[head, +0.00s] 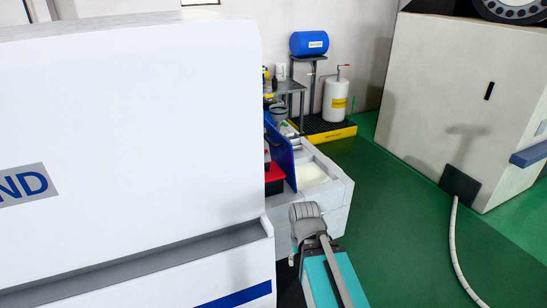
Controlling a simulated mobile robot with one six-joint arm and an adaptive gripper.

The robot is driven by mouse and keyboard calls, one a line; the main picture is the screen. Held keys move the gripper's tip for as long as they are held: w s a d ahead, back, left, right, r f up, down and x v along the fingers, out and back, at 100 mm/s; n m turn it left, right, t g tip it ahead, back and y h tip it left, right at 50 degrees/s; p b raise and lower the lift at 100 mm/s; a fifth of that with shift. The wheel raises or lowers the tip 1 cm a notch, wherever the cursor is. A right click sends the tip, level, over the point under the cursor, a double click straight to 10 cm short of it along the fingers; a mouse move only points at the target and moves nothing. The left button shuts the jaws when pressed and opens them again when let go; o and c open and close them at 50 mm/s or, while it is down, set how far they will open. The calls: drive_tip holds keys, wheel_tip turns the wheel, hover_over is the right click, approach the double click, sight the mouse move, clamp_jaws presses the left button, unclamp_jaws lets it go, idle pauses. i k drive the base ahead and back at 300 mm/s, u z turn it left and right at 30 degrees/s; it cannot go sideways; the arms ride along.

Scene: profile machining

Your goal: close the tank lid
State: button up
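A blue panel (286,160), which looks like the tank lid, stands roughly upright at the left side of a light grey tank (338,195). The tank's top is open, and a pale cream surface shows inside it. I cannot see my gripper's fingers.
The white machine (130,140) fills the left. Behind the tank are a grey bench (290,87), a blue drum (309,43) and a white canister (336,97) on a yellow-edged pallet (330,134). Green floor (400,220) lies open to the right, with a pale hose (455,240) across it.

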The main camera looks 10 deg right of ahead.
sight(281, 149)
drive_tip(key=z, duration=0.05)
drive_tip(key=i, duration=1)
drive_tip(key=u, duration=0.05)
